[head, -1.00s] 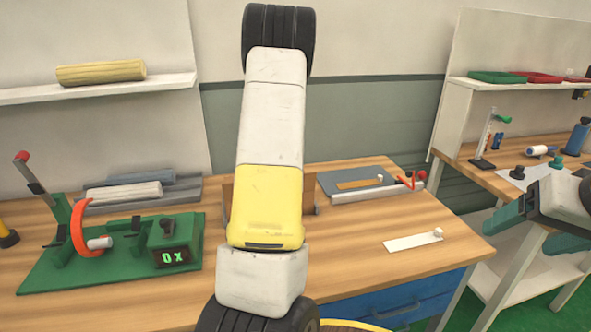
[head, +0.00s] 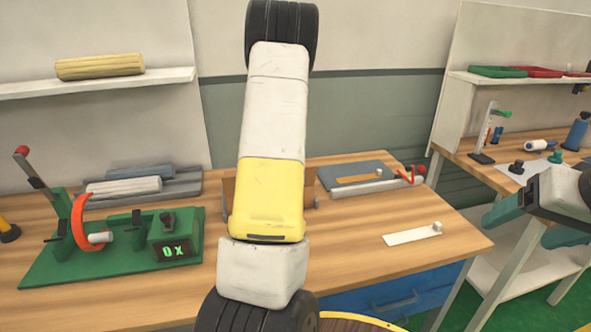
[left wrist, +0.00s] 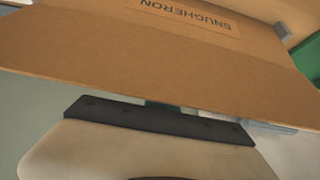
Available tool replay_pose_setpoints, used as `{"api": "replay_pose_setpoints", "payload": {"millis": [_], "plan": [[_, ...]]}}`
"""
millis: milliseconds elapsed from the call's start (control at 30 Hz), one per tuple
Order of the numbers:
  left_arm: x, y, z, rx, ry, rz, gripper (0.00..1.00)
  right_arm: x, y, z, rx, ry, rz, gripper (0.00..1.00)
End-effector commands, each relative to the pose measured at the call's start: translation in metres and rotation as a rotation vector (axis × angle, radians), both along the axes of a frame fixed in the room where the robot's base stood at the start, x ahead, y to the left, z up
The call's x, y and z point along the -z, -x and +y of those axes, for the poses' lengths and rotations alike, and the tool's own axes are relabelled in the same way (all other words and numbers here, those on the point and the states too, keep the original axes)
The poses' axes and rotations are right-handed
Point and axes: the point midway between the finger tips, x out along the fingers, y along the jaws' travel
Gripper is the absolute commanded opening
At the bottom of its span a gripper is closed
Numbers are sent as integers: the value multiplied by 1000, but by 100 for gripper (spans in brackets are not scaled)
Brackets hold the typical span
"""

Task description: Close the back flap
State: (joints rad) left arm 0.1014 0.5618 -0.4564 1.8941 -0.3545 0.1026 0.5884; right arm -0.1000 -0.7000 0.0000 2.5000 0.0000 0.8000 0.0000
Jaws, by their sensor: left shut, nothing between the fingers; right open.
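A brown cardboard panel (left wrist: 150,60) printed "SNUGHERON" fills much of the left wrist view. Which flap it is, I cannot tell. My left gripper (left wrist: 165,106) is shut and empty; its tip lies close against or partly behind the panel's lower edge, and contact is unclear. In the head view, only brown cardboard edges (head: 228,188) show beside my left arm, on the wooden bench; the arm hides the rest and the left gripper. My right gripper (head: 535,222) is open and empty at the right edge, away from the cardboard.
A green fixture (head: 120,250) with a red lever and a display stands at the bench's left. A grey plate (head: 345,170) and a white strip (head: 412,235) lie to the right. A second bench (head: 500,185) holds small tools. The front right of the wooden bench is mostly clear.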

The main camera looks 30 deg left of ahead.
Motion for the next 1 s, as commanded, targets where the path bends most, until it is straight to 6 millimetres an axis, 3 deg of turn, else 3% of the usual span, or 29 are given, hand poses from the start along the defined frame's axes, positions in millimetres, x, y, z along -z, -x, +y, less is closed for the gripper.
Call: {"api": "replay_pose_setpoints", "payload": {"millis": [33,400,800,1000], "plan": [[9,3,-1,0,6,20,0,0,0,0,0,0,0,75],[7,-9,9,1,-1,4,0,0,0,0,0,0,0,75],[-46,20,-18,1,3,4,0,0,0,0,0,0,0,75],[-62,30,-26,1,4,9,0,0,0,0,0,0,0,75]]}}
